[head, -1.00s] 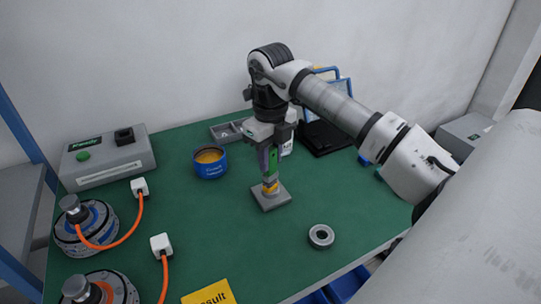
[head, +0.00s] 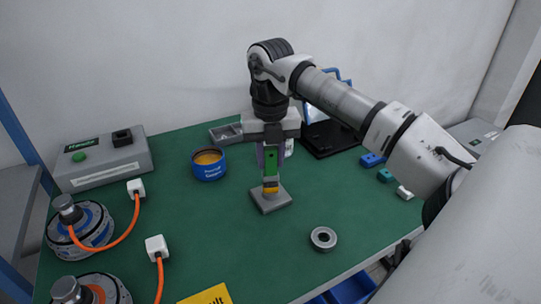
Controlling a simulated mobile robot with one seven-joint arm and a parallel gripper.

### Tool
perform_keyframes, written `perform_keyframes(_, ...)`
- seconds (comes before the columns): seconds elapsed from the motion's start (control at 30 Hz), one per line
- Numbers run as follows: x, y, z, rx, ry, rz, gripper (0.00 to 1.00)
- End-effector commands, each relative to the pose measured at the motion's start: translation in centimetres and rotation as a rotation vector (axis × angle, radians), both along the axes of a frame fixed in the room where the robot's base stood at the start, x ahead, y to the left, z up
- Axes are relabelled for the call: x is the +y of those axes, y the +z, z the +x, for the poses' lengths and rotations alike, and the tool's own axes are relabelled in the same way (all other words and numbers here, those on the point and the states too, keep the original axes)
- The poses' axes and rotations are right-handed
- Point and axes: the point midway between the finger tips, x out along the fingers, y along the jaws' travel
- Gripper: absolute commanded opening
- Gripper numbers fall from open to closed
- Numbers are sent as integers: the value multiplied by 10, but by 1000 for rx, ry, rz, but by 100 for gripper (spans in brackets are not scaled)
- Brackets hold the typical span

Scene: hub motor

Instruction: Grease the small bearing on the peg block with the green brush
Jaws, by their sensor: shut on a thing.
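My gripper (head: 271,150) points straight down over the middle of the table and is shut on the green brush (head: 271,172). The brush hangs upright, its lower end at the top of the peg block (head: 284,202). The peg block is a grey square plate flat on the table. A yellow-orange part (head: 270,188) shows just above the plate, at the brush's lower end. The small bearing is not clearly visible there; the brush covers that spot, and I cannot tell whether the bristles touch it.
A blue grease can (head: 208,172) with orange contents stands left of the gripper. A grey ring-shaped bearing (head: 323,238) lies at the front right. Two hub motors (head: 80,228) with orange cables, a grey control box (head: 103,162) and a yellow card (head: 207,295) are at left and front.

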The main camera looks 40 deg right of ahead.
Motion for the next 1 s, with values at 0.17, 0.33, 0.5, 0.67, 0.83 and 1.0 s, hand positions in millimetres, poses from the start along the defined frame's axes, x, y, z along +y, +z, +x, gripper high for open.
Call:
perform_keyframes(0.17,0,1,0,0,208,1,9)
perform_keyframes(0.33,0,0,0,1,441,1,9)
perform_keyframes(0.5,0,0,0,1,627,1,9)
perform_keyframes(0.67,0,-1,0,2,681,0,9)
perform_keyframes(0.83,0,-1,0,2,680,0,9)
perform_keyframes(1.0,0,-3,0,2,583,-2,9)
